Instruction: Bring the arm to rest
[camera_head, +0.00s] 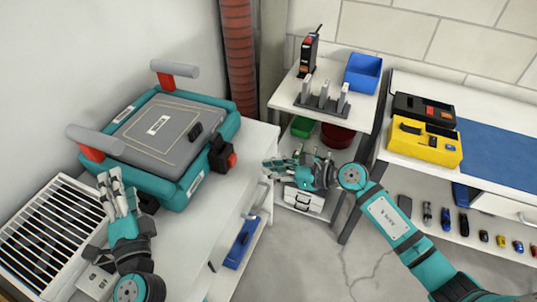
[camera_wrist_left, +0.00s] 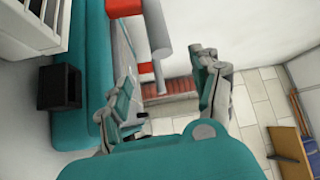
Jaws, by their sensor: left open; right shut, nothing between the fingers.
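My left gripper (camera_head: 117,190) is at the left of the head view, fingers pointing up, beside the front left corner of a teal and grey case (camera_head: 165,138). Its fingers are open and empty; they also show apart in the left wrist view (camera_wrist_left: 168,90), with the case's teal side close on the left. My right gripper (camera_head: 275,172) reaches in from the right of the head view. It is shut with nothing in it, just right of the white cabinet's edge, over the lower part of a small white shelf.
A white vented crate (camera_head: 48,232) stands at far left. A small shelf (camera_head: 285,98) holds a radio (camera_head: 309,52) and a blue bin (camera_head: 363,73). A yellow case (camera_head: 425,142) lies on the right bench. A red ribbed pipe (camera_head: 239,60) rises behind. Open floor lies at the bottom centre.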

